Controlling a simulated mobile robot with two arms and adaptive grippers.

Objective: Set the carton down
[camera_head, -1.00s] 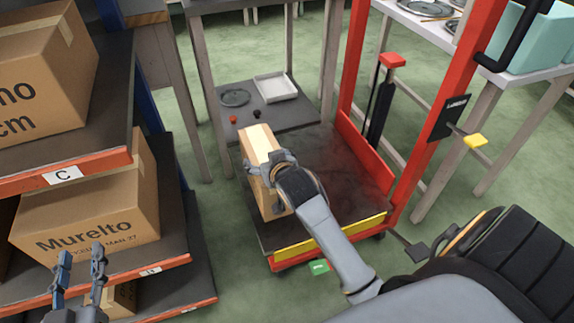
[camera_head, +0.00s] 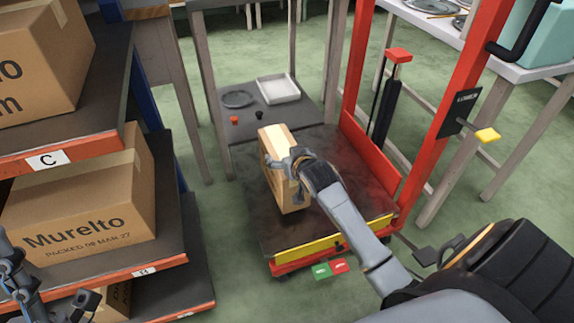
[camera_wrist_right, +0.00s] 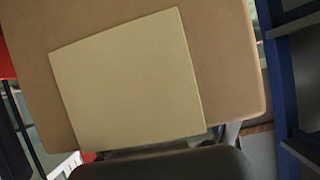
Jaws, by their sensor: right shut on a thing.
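The tan carton (camera_head: 275,180) stands roughly upright over the left part of the dark platform (camera_head: 345,165) of the red lift cart. My right gripper (camera_head: 285,164) is shut on the upper part of the carton. In the right wrist view the carton (camera_wrist_right: 225,60) fills most of the picture, with a paler square on its face. I cannot tell whether its bottom touches the platform. My left gripper (camera_head: 52,296) is at the lower left, beside the shelves, with its fingers apart and empty.
The platform is bare right of the carton. Behind it, a low shelf (camera_head: 290,115) holds a white tray (camera_head: 278,89), a dark plate (camera_head: 238,99) and small items. The cart's red post (camera_head: 455,110) rises at right. A shelving rack with large boxes (camera_head: 85,205) stands at left.

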